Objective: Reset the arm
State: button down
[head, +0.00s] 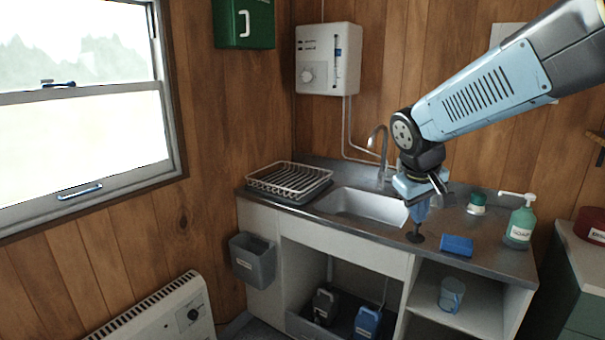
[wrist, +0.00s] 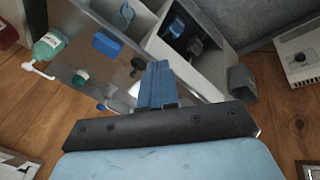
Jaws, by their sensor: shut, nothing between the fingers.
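My gripper (head: 420,215) hangs at the end of my arm above the metal counter, just right of the sink, pointing down. Its blue fingers are together with nothing between them. In the wrist view my gripper (wrist: 158,70) also shows as a closed blue pair. A small dark item (head: 415,238) stands on the counter just below the fingertips in the head view; I cannot tell whether they touch it.
The sink (head: 365,206) and dish rack (head: 290,182) lie left of my gripper. A blue sponge (head: 457,245), a green-capped jar (head: 476,204) and a soap bottle (head: 520,225) stand to its right. The tap (head: 383,150) rises close behind. A water heater (head: 327,60) hangs on the wall.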

jog(key=s+r+m+t+y, duration=0.2)
jog(key=s+r+m, duration=0.1)
jog(key=s, duration=1.2)
jog(key=shift+a+r+y, duration=0.3)
jog(key=shift+a+r, duration=0.1)
jog(key=shift+a, duration=0.05)
